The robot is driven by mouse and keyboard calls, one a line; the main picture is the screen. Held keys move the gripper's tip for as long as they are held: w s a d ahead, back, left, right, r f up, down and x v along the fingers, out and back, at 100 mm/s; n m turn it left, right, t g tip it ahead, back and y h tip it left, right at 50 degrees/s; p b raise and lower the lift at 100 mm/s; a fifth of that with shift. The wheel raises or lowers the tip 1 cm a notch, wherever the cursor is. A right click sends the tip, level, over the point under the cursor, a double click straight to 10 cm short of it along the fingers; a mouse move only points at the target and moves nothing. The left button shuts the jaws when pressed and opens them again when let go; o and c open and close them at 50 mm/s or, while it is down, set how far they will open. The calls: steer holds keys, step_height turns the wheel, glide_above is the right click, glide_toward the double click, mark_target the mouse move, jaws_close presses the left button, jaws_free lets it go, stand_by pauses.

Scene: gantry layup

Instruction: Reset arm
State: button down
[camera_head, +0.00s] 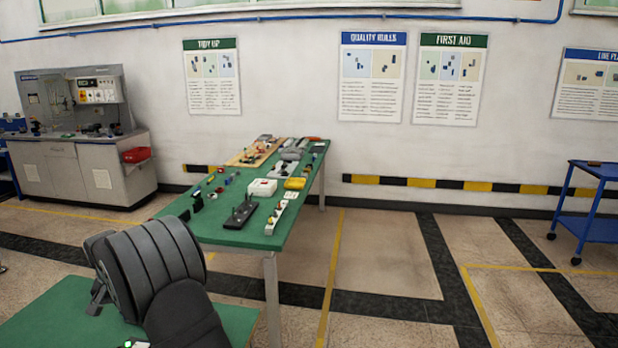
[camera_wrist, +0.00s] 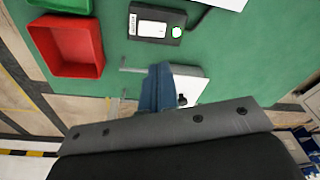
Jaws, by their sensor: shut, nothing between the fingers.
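My gripper (camera_wrist: 160,68) shows in the wrist view as a narrow blue shape beyond a dark grey bolted plate. It is shut and empty, in front of a green tabletop (camera_wrist: 225,65). A pale block with a dark spot (camera_wrist: 190,88) shows just right of the fingers, partly covered by them. I cannot tell the gap between them. In the head view my dark ribbed arm is bent over the near green table (camera_head: 50,315), and its fingers cannot be made out there.
A red bin (camera_wrist: 70,47), a green bin (camera_wrist: 65,5) and a black device with a white label (camera_wrist: 157,22) lie near the gripper. A long green table (camera_head: 210,228) with several parts stands ahead. A blue cart (camera_head: 595,229) is at right. The floor between is clear.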

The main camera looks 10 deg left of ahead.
steer(key=shift+d+r+m+g+y, duration=0.1)
steer(key=shift+d+r+m+g, duration=0.1)
steer(key=shift+d+r+m, duration=0.5)
steer(key=shift+d+r+m+g+y, duration=0.15)
steer(key=shift+d+r+m, duration=0.3)
steer(key=shift+r+m, duration=0.5)
steer(key=shift+d+r+m+g+y, duration=0.1)
steer(key=shift+d+r+m+g, duration=0.15)
steer(key=shift+d+r+m, duration=0.45)
